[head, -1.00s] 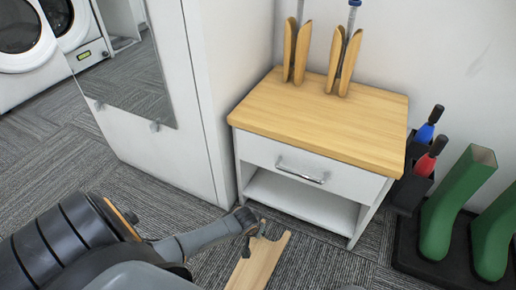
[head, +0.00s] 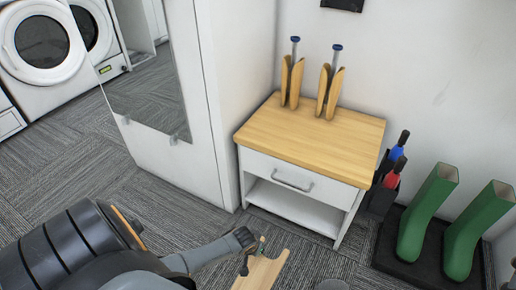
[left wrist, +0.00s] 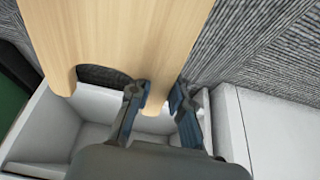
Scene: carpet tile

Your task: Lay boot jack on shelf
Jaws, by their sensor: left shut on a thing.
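The boot jack (head: 262,273) is a pale wooden board with a rounded notch in one end. My left gripper (head: 250,252) is shut on one prong of it. The left wrist view shows the board (left wrist: 105,35) with that prong between the fingers (left wrist: 160,97). The board is in front of a small white nightstand, apart from it in the head view. The shelf (head: 288,207) is the open white compartment under the nightstand's drawer, and looks empty where visible. White compartment walls (left wrist: 92,137) show behind the gripper in the left wrist view. My right gripper is not in view.
The nightstand's wooden top (head: 312,140) holds two pairs of wooden shoe trees. A tall white cabinet (head: 232,100) stands close on its left. On its right are a dark holder with red- and blue-handled items (head: 382,192) and green boots (head: 428,215) on a black tray.

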